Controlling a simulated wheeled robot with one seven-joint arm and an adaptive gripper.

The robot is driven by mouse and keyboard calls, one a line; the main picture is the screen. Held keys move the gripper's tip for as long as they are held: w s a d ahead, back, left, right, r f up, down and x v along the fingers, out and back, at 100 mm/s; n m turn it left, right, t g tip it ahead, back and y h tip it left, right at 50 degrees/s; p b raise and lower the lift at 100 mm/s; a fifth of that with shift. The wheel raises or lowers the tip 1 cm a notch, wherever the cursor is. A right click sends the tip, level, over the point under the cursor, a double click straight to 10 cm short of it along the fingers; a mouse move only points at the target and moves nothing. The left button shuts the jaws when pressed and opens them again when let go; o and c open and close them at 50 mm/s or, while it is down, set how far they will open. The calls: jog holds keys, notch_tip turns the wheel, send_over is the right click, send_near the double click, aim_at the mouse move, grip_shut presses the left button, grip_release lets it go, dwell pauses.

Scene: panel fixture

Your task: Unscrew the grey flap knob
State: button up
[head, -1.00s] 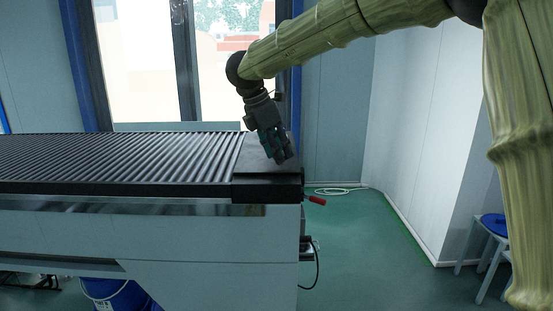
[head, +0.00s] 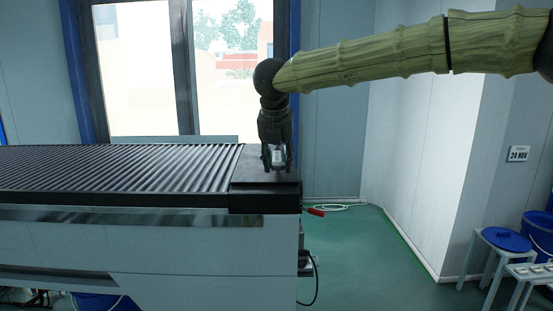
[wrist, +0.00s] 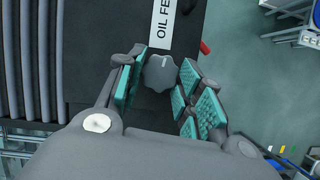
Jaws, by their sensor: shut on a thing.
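The grey flap knob (wrist: 160,72), dark and lobed, shows in the wrist view on the black end panel (wrist: 92,40). It lies between the teal-padded fingers of my gripper (wrist: 163,75), which is shut on it. The left pad is close against the knob's edge; contact on the right side is hard to make out. In the head view my gripper (head: 277,160) points straight down onto the end panel (head: 250,178) at the right end of the ribbed bed. The knob cannot be made out there.
A white label (wrist: 163,22) reading "OIL FE" lies beside the knob. A red handle (head: 315,212) sticks out below the panel's right end. Black ribs (head: 120,172) run left. Stools with blue items (head: 507,240) stand at right; green floor lies between.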

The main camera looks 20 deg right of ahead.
jog(key=n+p, duration=0.1)
jog(key=n, duration=0.1)
jog(key=n+y+p, duration=0.2)
jog(key=n+p, duration=0.1)
jog(key=shift+d+r+n, duration=0.3)
jog(key=shift+r, duration=0.05)
jog(key=n+y+p, duration=0.1)
jog(key=n+p, duration=0.3)
jog(key=p, duration=0.1)
jog(key=shift+d+y, duration=0.2)
jog(key=shift+y, duration=0.2)
jog(key=shift+w+f+n+y+p, duration=0.1)
jog(key=shift+n+y+p, duration=0.3)
jog(key=shift+n+p, duration=0.6)
jog(key=n, duration=0.1)
jog(key=n+g, duration=0.1)
jog(key=n, duration=0.1)
jog(key=n+y, duration=0.1)
jog(key=shift+w+d+f+n+g+p, duration=0.1)
jog(key=shift+d+f+n+g+p, duration=0.05)
jog(key=shift+f+n+g+p, duration=0.2)
jog(key=n+g, duration=0.1)
jog(key=n, duration=0.2)
jog(key=n+g, duration=0.1)
jog(key=n, duration=0.2)
jog(key=shift+w+y, duration=0.2)
jog(key=shift+y, duration=0.1)
jog(key=shift+g, duration=0.25)
jog(key=o, duration=1)
jog(key=shift+o, duration=0.2)
